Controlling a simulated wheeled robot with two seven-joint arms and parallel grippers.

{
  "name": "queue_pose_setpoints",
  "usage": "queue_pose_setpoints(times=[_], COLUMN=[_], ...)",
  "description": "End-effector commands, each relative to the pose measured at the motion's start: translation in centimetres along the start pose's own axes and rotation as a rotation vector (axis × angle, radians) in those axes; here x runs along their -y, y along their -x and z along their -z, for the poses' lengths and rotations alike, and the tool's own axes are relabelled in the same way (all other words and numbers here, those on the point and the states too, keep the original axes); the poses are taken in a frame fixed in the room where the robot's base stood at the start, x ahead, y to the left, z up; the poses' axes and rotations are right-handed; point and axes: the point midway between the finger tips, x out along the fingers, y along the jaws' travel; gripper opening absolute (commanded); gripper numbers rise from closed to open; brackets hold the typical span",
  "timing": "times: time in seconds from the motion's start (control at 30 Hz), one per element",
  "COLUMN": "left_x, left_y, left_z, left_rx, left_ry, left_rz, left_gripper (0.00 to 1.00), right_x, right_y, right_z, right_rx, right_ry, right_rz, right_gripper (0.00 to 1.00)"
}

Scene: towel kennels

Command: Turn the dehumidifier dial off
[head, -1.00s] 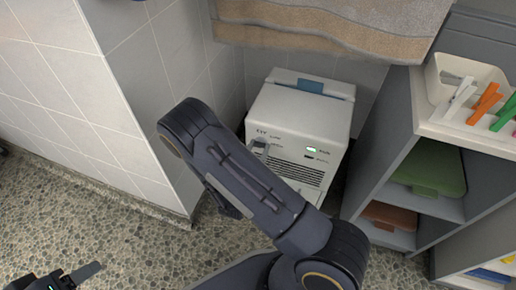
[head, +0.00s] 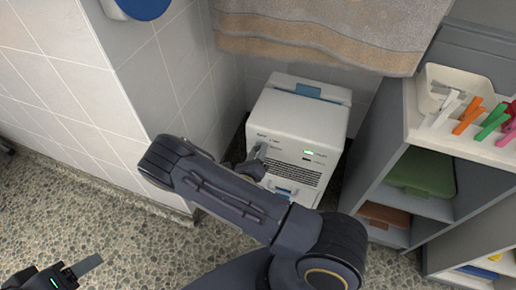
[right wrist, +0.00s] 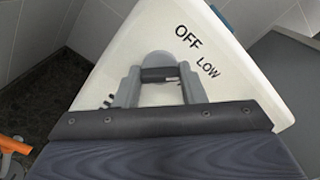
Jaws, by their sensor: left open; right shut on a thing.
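The white dehumidifier (head: 305,112) stands in the corner with a green light lit on its front. Its grey dial (right wrist: 159,60) is in the right wrist view, with the printed words OFF and LOW to its right. My right gripper (right wrist: 160,88) is shut on the dial, one finger on each side. In the head view the right gripper (head: 254,165) is at the upper left of the front panel, partly hidden by my arm. My left gripper (head: 84,268) is open and empty at the lower left, partly cut off by the frame.
A beige and grey towel (head: 325,35) hangs above the dehumidifier. A tiled wall (head: 85,95) is on the left. The speckled floor is clear.

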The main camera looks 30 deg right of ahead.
Motion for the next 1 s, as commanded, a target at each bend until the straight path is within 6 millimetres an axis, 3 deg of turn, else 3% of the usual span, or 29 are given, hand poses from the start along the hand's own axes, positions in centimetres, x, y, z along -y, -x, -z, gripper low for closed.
queue_pose_setpoints(times=[0.6, 1.0], left_x=[-1.0, -1.1], left_y=[2.1, 2.5], left_z=[1.1, 1.3], left_rx=[0.0, 0.0], left_ry=[0.0, 0.0], left_rz=[0.0, 0.0], left_gripper=[0.58, 0.58], right_x=[0.0, 0.0], right_y=[0.1, 0.1], right_z=[0.1, 0.2], right_rx=[-0.003, -0.004], right_ry=[0.559, 0.757], right_rz=[-0.005, -0.005], right_gripper=[0.14, 0.14])
